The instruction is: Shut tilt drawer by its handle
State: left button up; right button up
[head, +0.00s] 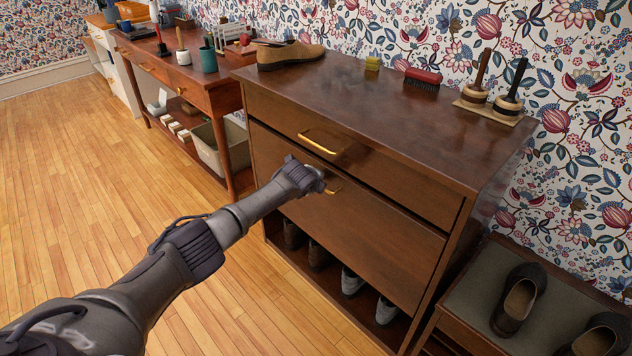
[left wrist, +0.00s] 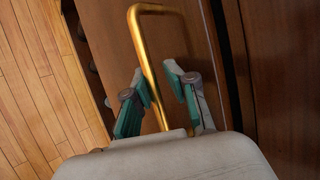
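The tilt drawer (head: 375,240) is the wide brown lower front of the wooden cabinet. A dark line runs along its upper edge; I cannot tell how far it leans out. Its brass handle (head: 335,190) is mostly hidden behind my left gripper (head: 320,180). In the left wrist view the handle (left wrist: 146,60) runs between the two green-padded fingers of my left gripper (left wrist: 155,76). The fingers stand apart on either side of the bar, with a visible gap. My right gripper is in neither view.
The upper drawer's brass handle (head: 320,142) sits just above. On the cabinet top are a brown shoe (head: 290,55), a red brush (head: 422,79) and two round brushes. Shoes (head: 352,281) stand below the drawer. A bench (head: 475,290) is at the right; the floor (head: 90,190) is clear at the left.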

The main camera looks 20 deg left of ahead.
pick_arm(q)
jog(key=shift+d, duration=0.15)
jog(key=a+v, duration=0.1)
jog(key=v, duration=1.1)
jog(key=shift+d, duration=0.4)
